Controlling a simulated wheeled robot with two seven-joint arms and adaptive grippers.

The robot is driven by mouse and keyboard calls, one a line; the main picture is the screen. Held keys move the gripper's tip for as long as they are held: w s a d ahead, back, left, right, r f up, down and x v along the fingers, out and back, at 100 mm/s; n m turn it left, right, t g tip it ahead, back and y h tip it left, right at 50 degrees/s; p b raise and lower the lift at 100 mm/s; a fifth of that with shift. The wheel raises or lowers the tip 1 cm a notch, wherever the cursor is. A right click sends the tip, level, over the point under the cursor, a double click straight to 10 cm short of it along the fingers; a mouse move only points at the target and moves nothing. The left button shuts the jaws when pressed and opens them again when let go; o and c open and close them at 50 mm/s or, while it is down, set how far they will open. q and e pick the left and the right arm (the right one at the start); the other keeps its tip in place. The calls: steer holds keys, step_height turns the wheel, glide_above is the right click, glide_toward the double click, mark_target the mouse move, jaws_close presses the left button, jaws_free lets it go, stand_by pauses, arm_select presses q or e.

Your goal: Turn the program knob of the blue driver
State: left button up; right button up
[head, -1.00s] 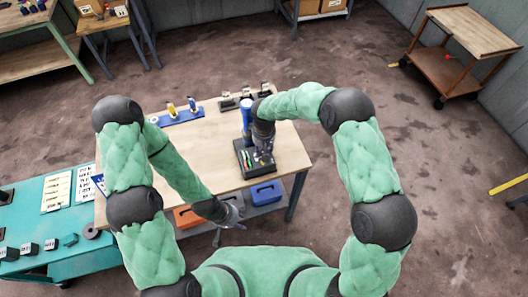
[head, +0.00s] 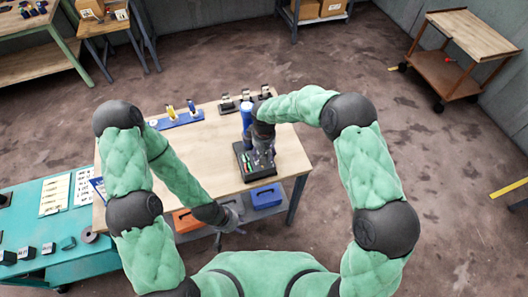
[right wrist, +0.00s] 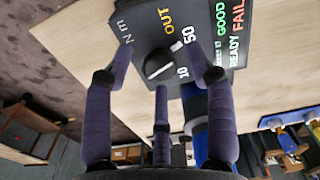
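The dark control box (head: 241,151) stands on the wooden table, with the blue cylindrical driver (head: 247,118) just behind it. The right wrist view shows the box's face (right wrist: 150,25) with lettering and a round dark knob (right wrist: 158,65) with a pale pointer. Part of the blue driver (right wrist: 196,112) shows behind my fingers. My right gripper (right wrist: 166,72) is open, its three purple fingers spread around the knob; I cannot tell whether they touch it. It also shows above the box in the head view (head: 263,158). My left gripper (head: 236,217) hangs by the table's front edge; its opening is unclear.
A blue rack (head: 180,120) with yellow and white items and several small dark holders (head: 228,107) line the table's back edge. A blue bin (head: 266,198) and an orange bin (head: 186,222) sit below. A teal bench (head: 35,267) is at left. The table's middle is clear.

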step_height(320, 180, up, 12)
stand_by(0.6)
stand_by(0.5)
